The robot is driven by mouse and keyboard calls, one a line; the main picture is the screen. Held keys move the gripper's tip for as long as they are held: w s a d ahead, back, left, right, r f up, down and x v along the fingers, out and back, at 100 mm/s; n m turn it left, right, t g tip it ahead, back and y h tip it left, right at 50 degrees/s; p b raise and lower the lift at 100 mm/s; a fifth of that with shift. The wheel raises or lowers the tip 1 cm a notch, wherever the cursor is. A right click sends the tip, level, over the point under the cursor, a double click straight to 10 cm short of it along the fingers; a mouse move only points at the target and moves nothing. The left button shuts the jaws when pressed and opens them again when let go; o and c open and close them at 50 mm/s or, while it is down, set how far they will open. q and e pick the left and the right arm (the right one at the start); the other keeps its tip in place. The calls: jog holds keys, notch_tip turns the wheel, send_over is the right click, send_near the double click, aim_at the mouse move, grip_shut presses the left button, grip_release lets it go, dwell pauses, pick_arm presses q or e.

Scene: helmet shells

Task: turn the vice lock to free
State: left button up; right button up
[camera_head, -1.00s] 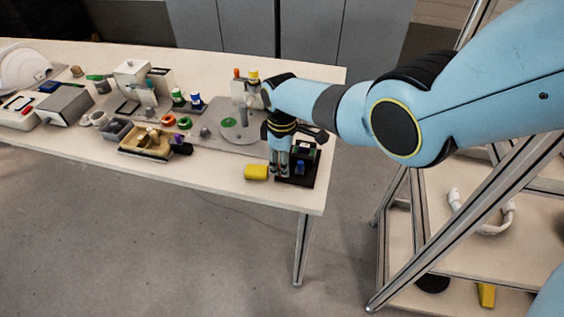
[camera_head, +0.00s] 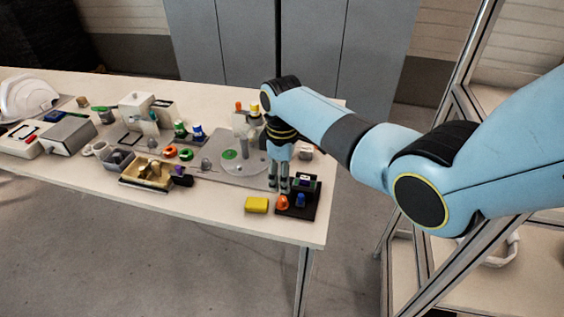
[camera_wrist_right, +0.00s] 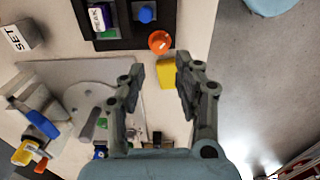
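A tan vice-like fixture (camera_head: 133,174) sits on a dark base near the table's front edge. A small black block with a purple part (camera_head: 181,177) is at its right end; I cannot tell the lock's setting. My right gripper (camera_head: 279,186) points down, well right of this fixture, beside a black panel (camera_head: 311,212) with an orange knob (camera_head: 283,203) and a blue knob (camera_head: 300,199). In the right wrist view the gripper (camera_wrist_right: 160,73) is open with nothing held, and the orange knob (camera_wrist_right: 159,42) is just beyond the fingertips. My left gripper is not in view.
A yellow block (camera_head: 256,205) lies left of the black panel and shows between the fingers in the wrist view (camera_wrist_right: 167,73). A grey plate with a round disc (camera_head: 244,168) stands behind. Green, blue, red and orange parts crowd the table's middle. The front strip is mostly bare.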

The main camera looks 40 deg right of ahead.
notch_tip(320, 180, up, 5)
dwell(0.7)
